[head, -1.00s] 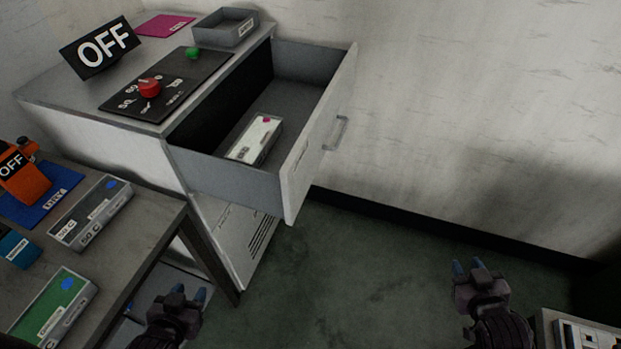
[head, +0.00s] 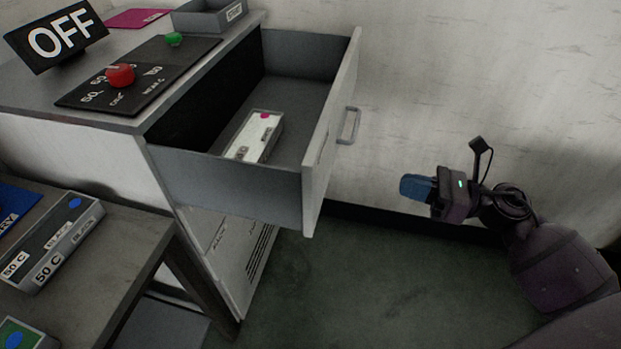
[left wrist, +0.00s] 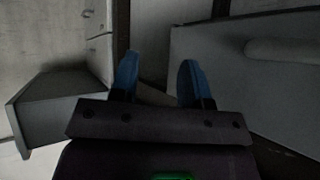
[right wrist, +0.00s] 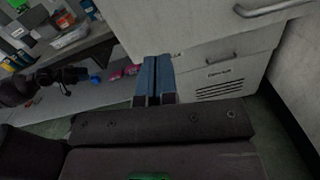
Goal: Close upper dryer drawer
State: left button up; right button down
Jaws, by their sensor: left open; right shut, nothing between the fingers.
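The upper dryer drawer (head: 225,187) is pulled far out of the grey dryer cabinet (head: 80,150) in the head view. Its handle (head: 349,126) is on the outer side of the drawer front (head: 330,135). A white box with a pink dot (head: 255,138) lies inside the drawer. My right gripper (head: 415,188) is shut and empty, to the right of the drawer front and apart from it. In the right wrist view its fingers (right wrist: 154,80) are together, and the drawer handle (right wrist: 272,7) shows at the top. My left gripper (left wrist: 157,85) is open and empty; it is outside the head view.
An OFF sign (head: 57,38), a control panel with a red knob (head: 120,75) and a grey tray (head: 207,15) are on the cabinet top. A table (head: 110,245) with labelled boxes stands at the lower left. Floor right of the cabinet is clear.

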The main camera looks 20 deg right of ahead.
jog(key=n+g, duration=0.1)
jog(key=n, duration=0.1)
send_near(323, 176)
jog(key=x, duration=0.6)
pick_arm(q)
jog(key=shift+s+d, duration=0.15)
jog(key=shift+s, duration=0.05)
pick_arm(e)
jog(key=shift+x, duration=0.8)
pick_arm(q)
jog(key=shift+d, duration=0.1)
